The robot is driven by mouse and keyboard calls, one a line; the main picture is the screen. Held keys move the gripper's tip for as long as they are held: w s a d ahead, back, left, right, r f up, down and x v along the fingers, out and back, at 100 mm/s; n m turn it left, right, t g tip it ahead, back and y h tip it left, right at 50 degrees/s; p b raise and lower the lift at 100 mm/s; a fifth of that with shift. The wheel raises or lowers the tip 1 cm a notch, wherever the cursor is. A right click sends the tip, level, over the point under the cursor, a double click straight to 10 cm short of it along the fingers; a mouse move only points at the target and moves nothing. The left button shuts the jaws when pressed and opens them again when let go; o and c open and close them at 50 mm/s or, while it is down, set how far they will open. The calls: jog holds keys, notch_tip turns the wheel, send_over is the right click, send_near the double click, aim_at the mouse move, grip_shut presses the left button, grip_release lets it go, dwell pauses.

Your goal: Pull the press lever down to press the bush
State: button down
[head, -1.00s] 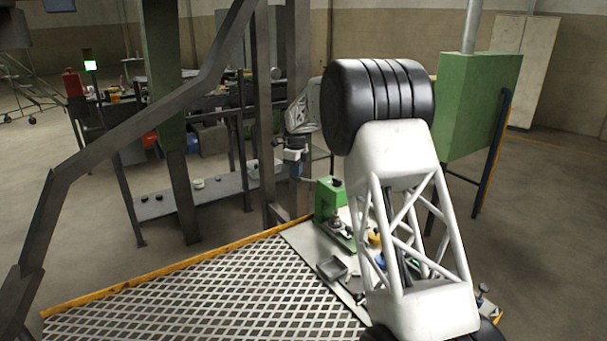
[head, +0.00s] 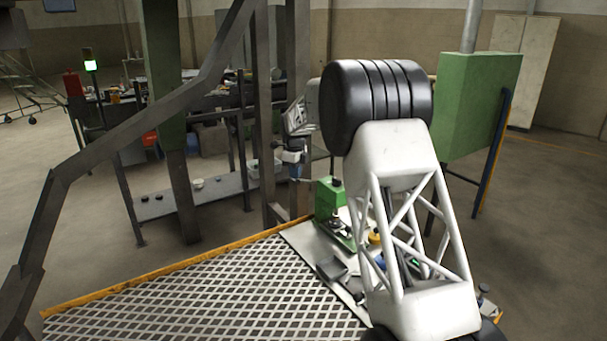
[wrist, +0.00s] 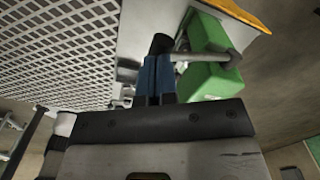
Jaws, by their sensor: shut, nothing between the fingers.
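The green press (head: 328,199) stands at the back of the light bench plate in the head view. It also fills the upper right of the wrist view (wrist: 207,62). Its grey lever (wrist: 205,57) sticks out sideways toward my fingers. A black round end (wrist: 160,44) shows just past the fingertips; whether it belongs to the lever I cannot tell. My gripper (head: 296,171) is at the upper left of the press, its blue fingers shut and empty, close beside or against the lever. Contact is unclear. The bush cannot be made out.
A dark square tray (head: 331,268) and small parts lie on the bench plate in front of the press. A mesh surface (head: 210,300) with an orange edge spreads to the left. Dark steel posts (head: 297,100) stand behind my gripper.

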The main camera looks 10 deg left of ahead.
aim_at(293, 180)
jog(key=shift+s+a+f, duration=0.15)
jog(key=shift+a+f, duration=0.05)
jog(key=shift+f, duration=0.55)
jog(key=shift+s+a+f, duration=0.15)
jog(key=shift+f, duration=0.55)
dwell(1.8)
jog(key=shift+s+a+f, duration=0.1)
jog(key=shift+f, duration=1.35)
dwell(2.6)
